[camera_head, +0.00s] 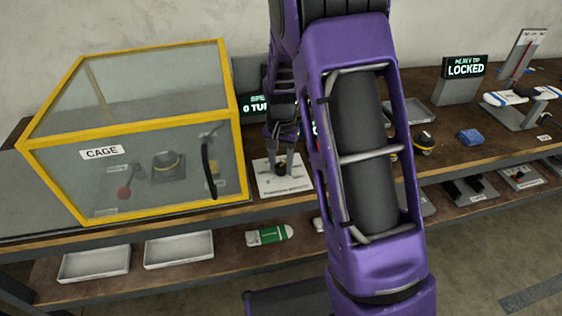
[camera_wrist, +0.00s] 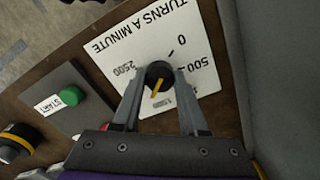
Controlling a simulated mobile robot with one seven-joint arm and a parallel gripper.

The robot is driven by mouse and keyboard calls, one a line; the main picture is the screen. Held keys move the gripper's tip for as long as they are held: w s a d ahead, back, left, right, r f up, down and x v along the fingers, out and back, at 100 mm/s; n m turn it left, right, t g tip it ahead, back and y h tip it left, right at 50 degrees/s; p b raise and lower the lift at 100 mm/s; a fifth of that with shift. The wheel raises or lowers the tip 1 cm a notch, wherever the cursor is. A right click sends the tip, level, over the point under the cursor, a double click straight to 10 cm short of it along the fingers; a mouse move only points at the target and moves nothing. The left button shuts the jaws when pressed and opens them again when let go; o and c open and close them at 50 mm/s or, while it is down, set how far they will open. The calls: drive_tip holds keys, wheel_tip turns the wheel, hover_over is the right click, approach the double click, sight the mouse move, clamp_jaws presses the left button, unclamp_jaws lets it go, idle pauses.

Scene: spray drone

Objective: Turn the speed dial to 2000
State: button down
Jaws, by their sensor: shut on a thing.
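The black speed dial (camera_wrist: 159,73) with a yellow pointer sits on a white plate (camera_wrist: 105,55) marked "TURNS A MINUTE". The plate's marks 0, 500 and 2500 are readable in the wrist view, upside down. A small mark below the dial looks like 1500; the 2000 mark is hidden, probably by a finger. The pointer aims down and slightly left, just left of that small mark. My gripper (camera_wrist: 160,80) is shut on the dial, one finger on each side. In the head view my gripper (camera_head: 281,160) reaches down to the plate (camera_head: 270,187).
A yellow-framed clear cage (camera_head: 130,133) stands left of the dial. A display behind, partly hidden by my arm, reads "0 TU". A green START button (camera_wrist: 71,95) and a yellow-black knob (camera_wrist: 18,140) are nearby. A "LOCKED" display (camera_head: 465,67) stands farther right.

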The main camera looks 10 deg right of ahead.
sight(281, 166)
drive_tip(key=m+p, duration=0.1)
drive_tip(key=m, duration=0.3)
drive_tip(key=shift+m, duration=0.3)
idle(0.3)
drive_tip(key=shift+c, duration=2.2)
unclamp_jaws()
wheel_tip(281, 166, up, 18)
drive_tip(key=p, duration=0.2)
drive_tip(key=shift+f, duration=0.25)
